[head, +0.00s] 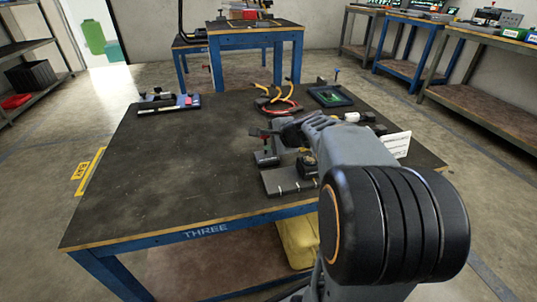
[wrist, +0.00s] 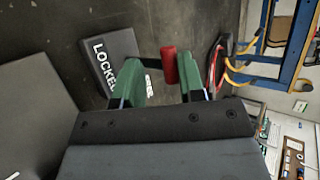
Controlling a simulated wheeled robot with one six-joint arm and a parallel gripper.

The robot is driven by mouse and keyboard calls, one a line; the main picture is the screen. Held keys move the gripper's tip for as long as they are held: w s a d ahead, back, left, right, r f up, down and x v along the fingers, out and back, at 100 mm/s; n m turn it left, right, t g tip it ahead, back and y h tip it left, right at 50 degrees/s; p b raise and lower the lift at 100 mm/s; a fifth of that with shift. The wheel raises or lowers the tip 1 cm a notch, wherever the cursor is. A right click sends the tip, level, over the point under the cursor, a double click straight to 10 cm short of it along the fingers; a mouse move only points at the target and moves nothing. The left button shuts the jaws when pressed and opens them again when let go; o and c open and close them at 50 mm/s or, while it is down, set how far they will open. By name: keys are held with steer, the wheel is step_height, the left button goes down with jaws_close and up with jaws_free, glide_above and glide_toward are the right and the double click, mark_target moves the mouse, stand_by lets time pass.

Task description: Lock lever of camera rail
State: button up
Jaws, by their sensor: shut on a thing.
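The red lever handle (wrist: 169,65) stands between the two green fingertips of my gripper (wrist: 161,76) in the wrist view. My gripper is shut on this handle; the exact contact is hard to see. A dark plate with white lettering (wrist: 108,62) lies behind the left finger; it reads "LOCKED", and a second word is partly hidden by the finger. In the head view the red handle (head: 265,134) shows at the left of my gripper (head: 279,132). The camera rail's parts below are partly hidden by my arm.
The dark table top (head: 180,185) is clear on the left. A cable loop in red and yellow (head: 277,100) and a tablet-like device (head: 330,96) lie behind my gripper. A white card (head: 397,144) stands at the right. Small tools (head: 168,102) lie at the far left.

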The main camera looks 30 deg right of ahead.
steer(key=shift+s+f+t+b, duration=0.2)
steer(key=shift+f+t+b, duration=0.2)
steer(key=shift+b, duration=0.7)
steer(key=shift+a+r, duration=0.1)
steer(key=shift+r, duration=0.1)
steer(key=o, duration=0.9)
steer(key=shift+r, duration=0.1)
steer(key=p+v, duration=0.4)
steer(key=v, duration=0.9)
steer(key=shift+s+r, duration=0.1)
steer(key=shift+s, duration=0.25)
